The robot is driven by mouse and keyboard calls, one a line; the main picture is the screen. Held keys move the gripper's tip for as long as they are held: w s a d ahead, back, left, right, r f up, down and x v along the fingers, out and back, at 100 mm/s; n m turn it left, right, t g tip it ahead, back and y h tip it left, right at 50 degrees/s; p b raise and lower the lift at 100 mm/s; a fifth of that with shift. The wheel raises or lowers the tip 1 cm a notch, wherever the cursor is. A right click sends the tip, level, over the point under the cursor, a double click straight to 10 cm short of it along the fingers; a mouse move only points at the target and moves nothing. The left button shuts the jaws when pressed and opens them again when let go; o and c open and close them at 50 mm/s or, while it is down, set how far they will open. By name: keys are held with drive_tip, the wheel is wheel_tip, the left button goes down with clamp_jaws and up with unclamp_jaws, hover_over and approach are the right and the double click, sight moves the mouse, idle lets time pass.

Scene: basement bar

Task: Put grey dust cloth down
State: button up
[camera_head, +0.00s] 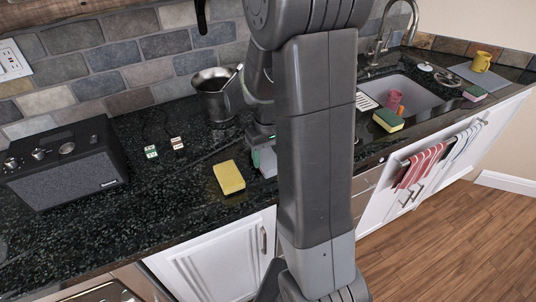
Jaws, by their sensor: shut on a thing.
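My gripper (259,143) is low over the dark speckled counter (165,205), partly hidden behind my own arm. It is shut on the grey dust cloth (267,162), a small pale grey piece that shows below the fingers. The cloth is at or just above the counter top; I cannot tell whether it touches. Its right part is hidden by my arm.
A yellow sponge (229,178) lies just left of the cloth. A metal pot (215,95) stands behind, and a black radio (68,165) at left. Two small labelled items (177,143) lie between. The sink (410,97) is at right, with a yellow-green sponge (388,121) near its front edge.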

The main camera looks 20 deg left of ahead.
sight(268, 158)
drive_tip(key=shift+f, duration=0.2)
drive_tip(key=o, duration=1)
drive_tip(key=shift+o, duration=0.2)
wheel_tip(268, 158, up, 12)
drive_tip(key=shift+r, duration=0.2)
wheel_tip(268, 158, down, 13)
drive_tip(key=shift+r, duration=2.15)
